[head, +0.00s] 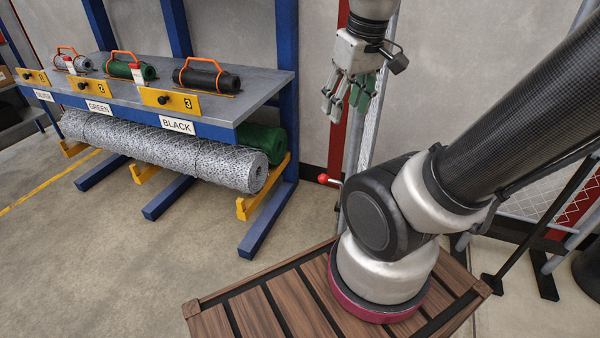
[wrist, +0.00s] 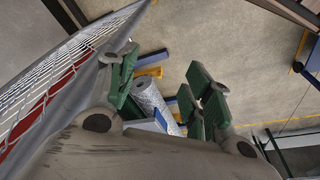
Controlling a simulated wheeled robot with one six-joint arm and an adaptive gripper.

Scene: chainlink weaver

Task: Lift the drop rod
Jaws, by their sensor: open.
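A red ball knob (head: 323,178) on a short pale lever sticks out to the left beside the grey gate post, low down in the head view. It looks like the handle of the drop rod; the rest of the rod is hidden or cannot be told from the post and my arm. My gripper (head: 346,104) hangs above the knob, with its fingers pointing down and green pads showing. It is open and empty, and does not touch the knob. In the wrist view my gripper (wrist: 163,76) has its fingers spread apart; I cannot make out the red knob there.
A grey bench (head: 262,87) on blue posts stands left, bearing small handled mesh rolls. A large mesh roll (head: 165,150) lies underneath on yellow-ended supports. A chain-link panel (wrist: 65,85) passes close along the wrist view's left. Concrete floor (head: 90,250) is clear at left.

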